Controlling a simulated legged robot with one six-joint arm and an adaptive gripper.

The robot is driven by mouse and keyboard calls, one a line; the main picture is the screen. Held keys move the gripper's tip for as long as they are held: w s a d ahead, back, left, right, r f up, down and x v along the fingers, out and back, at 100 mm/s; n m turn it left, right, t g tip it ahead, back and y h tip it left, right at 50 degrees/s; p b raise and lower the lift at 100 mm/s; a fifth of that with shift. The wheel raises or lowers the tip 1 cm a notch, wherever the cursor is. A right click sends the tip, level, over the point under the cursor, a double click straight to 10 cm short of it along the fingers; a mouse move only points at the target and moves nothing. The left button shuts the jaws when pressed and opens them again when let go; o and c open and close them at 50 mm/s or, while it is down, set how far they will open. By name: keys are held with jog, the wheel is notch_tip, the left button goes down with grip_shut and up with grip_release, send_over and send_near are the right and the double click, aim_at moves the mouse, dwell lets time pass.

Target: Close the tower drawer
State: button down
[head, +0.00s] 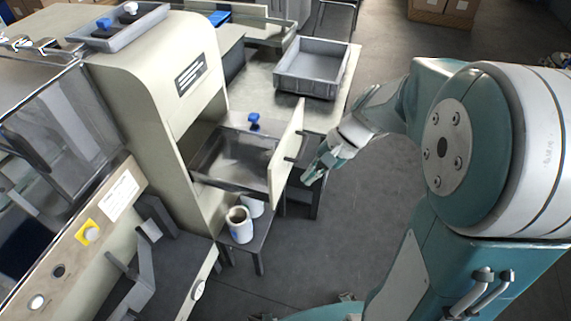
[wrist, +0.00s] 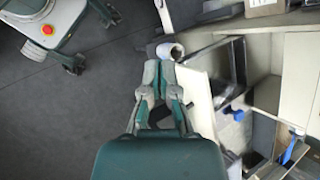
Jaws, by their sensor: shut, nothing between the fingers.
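The tower drawer (head: 232,160) is pulled out of the cream tower (head: 150,85). Its inside looks empty. Its cream front panel (head: 284,152) stands upright, with a small dark handle on its outer face. My gripper (head: 312,174) is just to the right of the panel, on its outer side, and looks empty and shut. In the wrist view my gripper (wrist: 160,62) points up the picture, with the panel (wrist: 196,92) close on its right and the open drawer (wrist: 222,62) beyond. I cannot tell whether the fingers touch the panel.
White rolls (head: 241,224) stand on a low stand below the drawer. A grey tray (head: 312,68) sits on the table behind. A blue-topped item (head: 254,121) is beside the drawer. Another tray (head: 118,26) is on top of the tower.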

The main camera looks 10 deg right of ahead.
jog(key=w+d+f+m+t+y, duration=0.2)
jog(key=w+d+f+m+y, duration=0.35)
jog(key=w+f+m, duration=0.35)
jog(key=m+t+y, duration=0.3)
jog(key=m+t, duration=0.4)
jog(key=t, duration=0.1)
send_near(283, 175)
jog(key=x, duration=0.8)
jog(key=shift+s+r, duration=0.1)
jog(key=shift+s, duration=0.05)
